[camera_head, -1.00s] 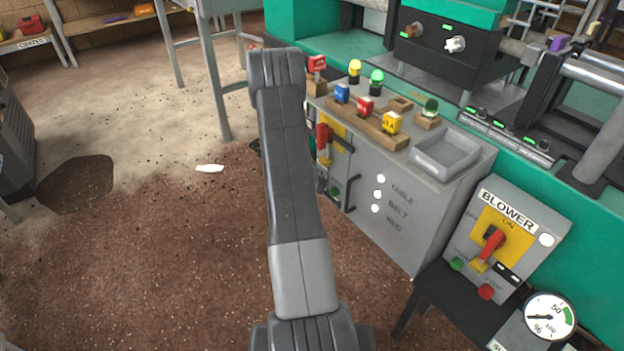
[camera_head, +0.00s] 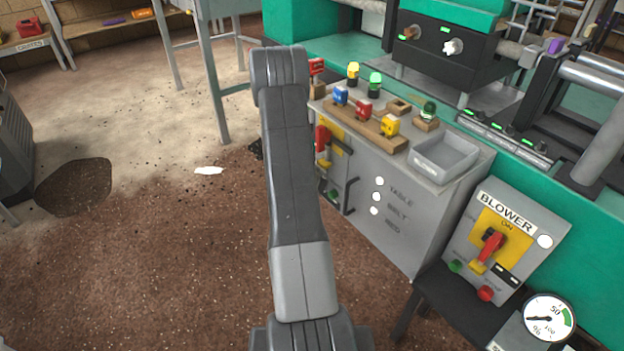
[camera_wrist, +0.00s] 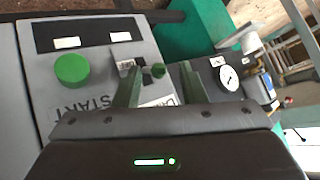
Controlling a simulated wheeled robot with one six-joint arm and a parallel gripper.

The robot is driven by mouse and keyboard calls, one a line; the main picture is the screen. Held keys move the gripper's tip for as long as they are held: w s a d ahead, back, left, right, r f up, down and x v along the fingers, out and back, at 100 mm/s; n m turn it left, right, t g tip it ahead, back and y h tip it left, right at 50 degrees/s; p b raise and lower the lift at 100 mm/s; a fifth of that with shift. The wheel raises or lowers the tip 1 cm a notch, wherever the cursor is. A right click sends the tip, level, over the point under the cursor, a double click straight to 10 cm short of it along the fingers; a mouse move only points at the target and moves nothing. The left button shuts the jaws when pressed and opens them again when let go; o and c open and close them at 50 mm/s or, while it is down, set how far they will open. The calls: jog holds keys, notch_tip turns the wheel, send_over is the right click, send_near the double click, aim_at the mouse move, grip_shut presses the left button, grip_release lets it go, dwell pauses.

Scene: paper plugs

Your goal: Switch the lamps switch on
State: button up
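In the wrist view a small toggle switch with a round green knob (camera_wrist: 158,71) sticks out from a grey panel. A white label (camera_wrist: 166,102) beside it is partly covered, with only its first letters showing. I take this to be the lamps switch. My gripper (camera_wrist: 160,78) is open, with one finger on each side of the knob in the picture. I cannot tell whether either finger touches it. In the head view my arm hides the gripper and this switch.
In the head view a grey cabinet (camera_head: 405,240) carries coloured switches and a tray (camera_head: 446,158). The BLOWER box (camera_head: 505,245) stands at right.

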jog(key=shift+s, duration=0.1)
jog(key=p+v, duration=0.2)
jog(key=v, duration=1.1)
jog(key=shift+s+r, duration=0.25)
jog(key=shift+r, duration=0.05)
jog(key=shift+a, duration=0.1)
jog(key=b+x, duration=0.2)
jog(key=x, duration=1.2)
jog(key=shift+s, duration=0.2)
